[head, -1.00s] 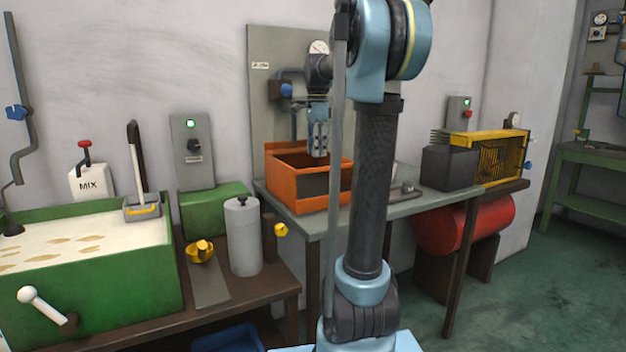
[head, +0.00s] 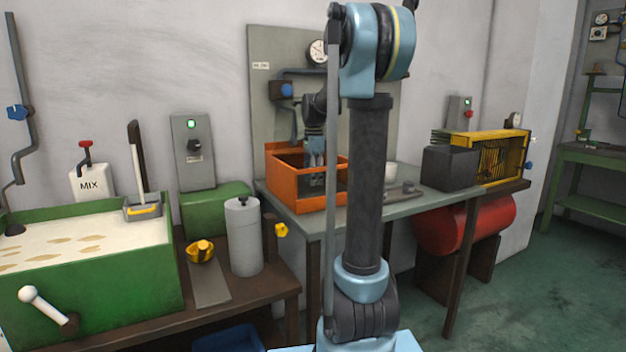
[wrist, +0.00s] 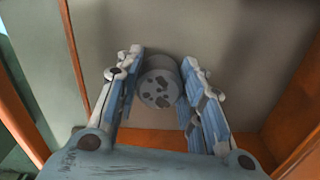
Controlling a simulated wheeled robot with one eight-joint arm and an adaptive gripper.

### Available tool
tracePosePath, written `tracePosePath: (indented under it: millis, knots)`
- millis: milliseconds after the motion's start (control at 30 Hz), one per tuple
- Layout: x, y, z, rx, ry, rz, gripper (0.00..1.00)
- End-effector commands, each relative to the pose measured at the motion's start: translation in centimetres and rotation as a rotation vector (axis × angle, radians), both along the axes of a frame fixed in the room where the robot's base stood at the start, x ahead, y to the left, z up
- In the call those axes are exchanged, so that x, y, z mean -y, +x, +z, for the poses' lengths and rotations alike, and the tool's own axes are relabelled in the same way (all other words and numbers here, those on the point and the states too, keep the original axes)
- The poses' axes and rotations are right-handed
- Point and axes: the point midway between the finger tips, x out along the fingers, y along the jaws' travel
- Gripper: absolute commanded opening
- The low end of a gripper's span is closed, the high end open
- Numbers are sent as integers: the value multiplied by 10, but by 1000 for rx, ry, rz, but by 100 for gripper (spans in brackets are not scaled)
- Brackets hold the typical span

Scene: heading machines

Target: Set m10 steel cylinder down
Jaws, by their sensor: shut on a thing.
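The m10 steel cylinder (wrist: 158,84) is grey with dark blotches on its end face. In the wrist view it sits between the two blue-padded fingers of my gripper (wrist: 157,92), which is shut on it. In the head view my gripper (head: 316,152) points down inside the orange open box (head: 292,194) on the grey-green table. The cylinder is hidden in the head view by the box and fingers. In the wrist view the box's grey floor (wrist: 235,65) lies beyond the cylinder. I cannot tell whether the cylinder touches it.
The orange box's walls stand close around my gripper. A white cup-like object (head: 391,172) and a flat grey fixture (head: 402,190) lie to the right on the table (head: 330,218). A dark block (head: 449,168) stands farther right. A gauge panel (head: 262,100) rises behind.

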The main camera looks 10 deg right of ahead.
Motion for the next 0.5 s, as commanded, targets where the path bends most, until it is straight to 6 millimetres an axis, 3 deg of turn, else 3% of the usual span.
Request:
tracePosePath:
  millis: [400, 433, 500]
  knots:
    - [-1, 2, -5, 0, 0, 0, 2]
    - [-1, 2, -6, 0, 0, 0, 38]
    - [0, 2, -5, 0, 0, 0, 54]
